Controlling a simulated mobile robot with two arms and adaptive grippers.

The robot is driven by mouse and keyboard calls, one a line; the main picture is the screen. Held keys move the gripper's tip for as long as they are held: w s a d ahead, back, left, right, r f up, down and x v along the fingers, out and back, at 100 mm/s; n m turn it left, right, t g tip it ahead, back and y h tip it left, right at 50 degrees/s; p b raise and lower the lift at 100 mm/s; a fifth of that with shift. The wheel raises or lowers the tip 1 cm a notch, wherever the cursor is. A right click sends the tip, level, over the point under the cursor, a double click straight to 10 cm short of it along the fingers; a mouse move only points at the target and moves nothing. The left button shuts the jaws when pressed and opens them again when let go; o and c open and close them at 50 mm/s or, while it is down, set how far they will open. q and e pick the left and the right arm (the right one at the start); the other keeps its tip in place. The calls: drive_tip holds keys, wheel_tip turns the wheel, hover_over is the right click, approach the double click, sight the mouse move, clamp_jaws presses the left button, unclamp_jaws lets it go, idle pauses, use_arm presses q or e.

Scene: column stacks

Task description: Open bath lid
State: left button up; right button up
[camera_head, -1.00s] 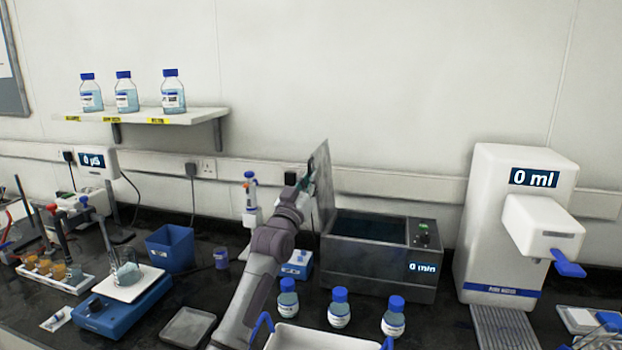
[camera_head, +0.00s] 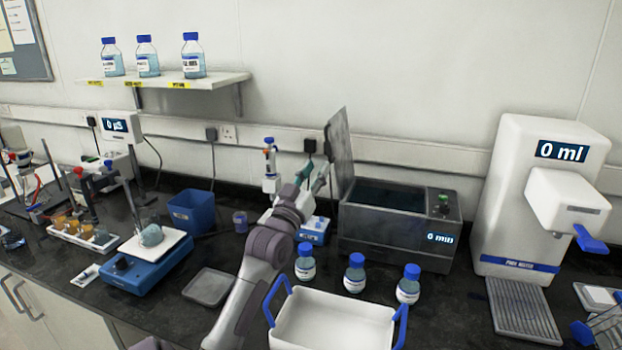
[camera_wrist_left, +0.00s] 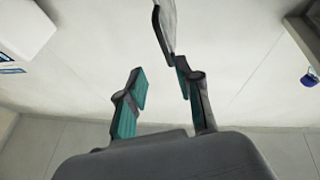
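The bath (camera_head: 398,226) stands on the bench, a dark grey box with its top open and dark liquid showing. Its lid (camera_head: 341,150) stands upright at the bath's left end. My left gripper (camera_head: 318,172) is open, with its teal-padded fingers apart, just left of the lid. In the left wrist view the left gripper (camera_wrist_left: 160,88) holds nothing between its fingers. The lid's edge (camera_wrist_left: 165,25) shows beyond them, close to the right fingertip; I cannot tell if they touch.
Several blue-capped bottles, such as one (camera_head: 355,274), stand before the bath. A white tray with blue handles (camera_head: 335,328) is in front. A water dispenser (camera_head: 520,180) stands right. A blue bin (camera_head: 192,211) and a shelf (camera_head: 165,84) are left.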

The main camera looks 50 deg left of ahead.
use_arm(q)
drive_tip(key=v, duration=0.2)
drive_tip(key=shift+s+d+f, duration=0.1)
drive_tip(key=shift+s+f, duration=0.05)
drive_tip(key=shift+s, duration=0.05)
idle(0.5)
